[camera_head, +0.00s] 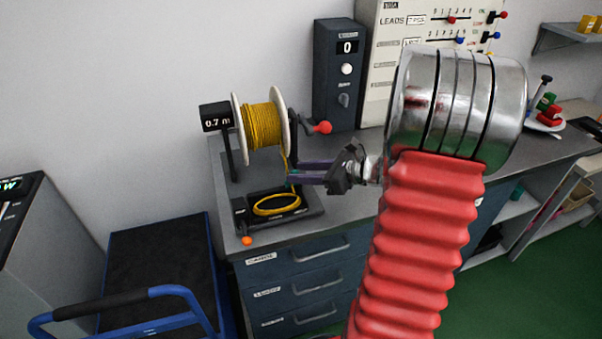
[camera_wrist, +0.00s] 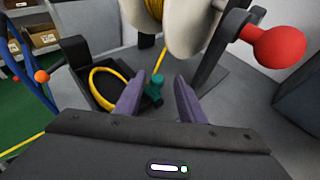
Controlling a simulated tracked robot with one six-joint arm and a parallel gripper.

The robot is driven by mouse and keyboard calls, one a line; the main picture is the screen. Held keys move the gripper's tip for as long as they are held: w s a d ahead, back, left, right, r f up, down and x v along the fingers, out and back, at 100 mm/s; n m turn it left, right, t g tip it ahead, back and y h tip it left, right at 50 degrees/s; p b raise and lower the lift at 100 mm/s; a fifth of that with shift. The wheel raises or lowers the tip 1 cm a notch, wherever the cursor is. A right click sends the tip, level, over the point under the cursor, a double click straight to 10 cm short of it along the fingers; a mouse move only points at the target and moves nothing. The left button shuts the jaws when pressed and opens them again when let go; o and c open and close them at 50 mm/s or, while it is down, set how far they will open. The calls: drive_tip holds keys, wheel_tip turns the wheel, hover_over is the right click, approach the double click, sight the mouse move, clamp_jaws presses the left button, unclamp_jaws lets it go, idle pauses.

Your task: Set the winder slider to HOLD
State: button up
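The winder has a white-flanged spool of yellow cord (camera_head: 263,125), a black counter reading 0.7 m (camera_head: 216,117) and a red crank knob (camera_head: 323,127). The crank knob is at upper right in the wrist view (camera_wrist: 278,46). A small teal piece (camera_wrist: 153,90) stands below the spool; I cannot tell for certain that it is the slider. No HOLD label is readable. My gripper (camera_head: 292,171) is beside the winder, below the spool. In the wrist view its two purple fingers (camera_wrist: 158,84) are apart, with the teal piece showing between and beyond their tips.
A yellow cord coil (camera_head: 277,205) lies in the black tray at the bench front. An orange knob (camera_head: 247,240) is at the bench's front left corner. A dark box reading 0 (camera_head: 347,47) and a LEADS panel (camera_head: 395,19) stand behind. A blue-framed cart (camera_head: 158,262) is at left.

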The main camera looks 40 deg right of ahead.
drive_tip(key=v, duration=1.3)
drive_tip(key=shift+s+d, duration=0.2)
drive_tip(key=shift+s, duration=0.15)
idle(0.4)
drive_tip(key=s+a+f+n+g+h, duration=0.2)
drive_tip(key=s+a+f+n+g, duration=0.55)
drive_tip(key=n, duration=0.65)
drive_tip(key=a+r+n+h, duration=0.1)
drive_tip(key=a+r+n, duration=0.3)
drive_tip(key=a, duration=0.3)
drive_tip(key=a+r+n+t+h, duration=0.1)
drive_tip(key=a+r+n, duration=0.3)
drive_tip(key=a+n, duration=0.3)
drive_tip(key=a+r+n+h, duration=0.2)
drive_tip(key=a+r+n, duration=0.2)
drive_tip(key=a, duration=0.4)
drive_tip(key=shift+s+r+n, duration=0.15)
drive_tip(key=shift+s+n, duration=0.3)
drive_tip(key=shift+n, duration=0.25)
